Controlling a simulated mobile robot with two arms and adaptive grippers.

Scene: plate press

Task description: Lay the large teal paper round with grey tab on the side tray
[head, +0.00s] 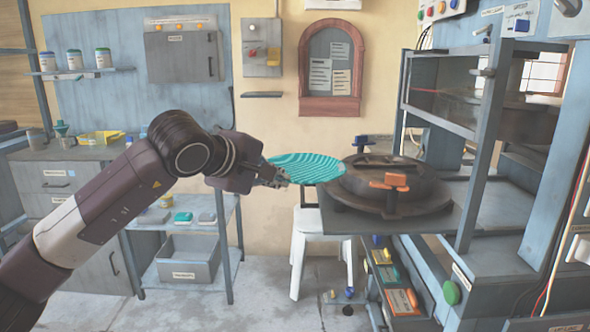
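The large teal paper round (312,168) has a ribbed surface and hangs nearly level in the air, in the middle of the head view. My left gripper (280,178) is at its near left edge and appears shut on it. The grey tab does not show clearly; the fingers cover that edge. The round is left of the round dark die (395,187) on the press and above a white stool (325,221). I cannot tell which surface is the side tray. My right gripper is out of view.
The press frame (480,150) stands at the right, with a dark plate (343,218) jutting left under the die. A low shelf unit (228,214) with small teal and grey items stands behind my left arm. A bin with coloured packs (398,300) is below the press.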

